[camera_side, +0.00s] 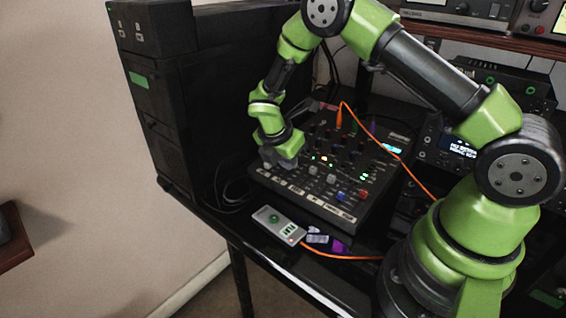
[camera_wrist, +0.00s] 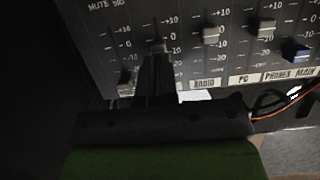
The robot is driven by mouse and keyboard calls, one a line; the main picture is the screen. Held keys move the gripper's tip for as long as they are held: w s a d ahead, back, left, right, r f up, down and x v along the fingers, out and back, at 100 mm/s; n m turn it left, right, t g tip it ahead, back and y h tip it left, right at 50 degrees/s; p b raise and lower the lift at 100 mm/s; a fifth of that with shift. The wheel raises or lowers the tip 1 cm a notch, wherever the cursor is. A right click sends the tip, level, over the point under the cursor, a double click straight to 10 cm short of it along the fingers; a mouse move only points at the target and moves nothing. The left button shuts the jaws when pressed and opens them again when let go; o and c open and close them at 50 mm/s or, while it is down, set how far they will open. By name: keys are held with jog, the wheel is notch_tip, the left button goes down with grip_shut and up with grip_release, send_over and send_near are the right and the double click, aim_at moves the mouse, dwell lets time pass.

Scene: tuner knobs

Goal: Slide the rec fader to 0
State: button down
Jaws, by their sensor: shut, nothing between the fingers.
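The mixer (camera_side: 330,170) lies on the desk, and its fader panel (camera_wrist: 190,60) fills the top of the wrist view. My gripper (camera_wrist: 157,57) is shut, with its narrow fingertips down at the panel by a grey fader cap (camera_wrist: 158,46). That cap sits a little below a 0 mark; I cannot tell if the fingers touch it. No REC label can be read, and my gripper hides part of the label row. In the side view my gripper (camera_side: 280,163) is over the mixer's left part.
Other grey caps (camera_wrist: 210,35) (camera_wrist: 267,27) and a blue cap (camera_wrist: 295,52) stand to the right. Another cap (camera_wrist: 126,76) is low on the left. Orange cable (camera_side: 408,170) crosses the mixer. A dark cabinet (camera_side: 180,100) stands to the left; a small grey device (camera_side: 278,224) lies in front.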

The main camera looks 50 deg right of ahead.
aim_at(280, 181)
jog(key=a, duration=0.4)
jog(key=shift+a+r, duration=0.1)
jog(key=shift+a, duration=0.2)
jog(key=v, duration=0.9)
jog(key=x, duration=0.9)
jog(key=shift+a, duration=0.15)
jog(key=d, duration=0.3)
jog(key=shift+d+f, duration=0.1)
jog(key=shift+f, duration=0.1)
jog(key=shift+d, duration=0.45)
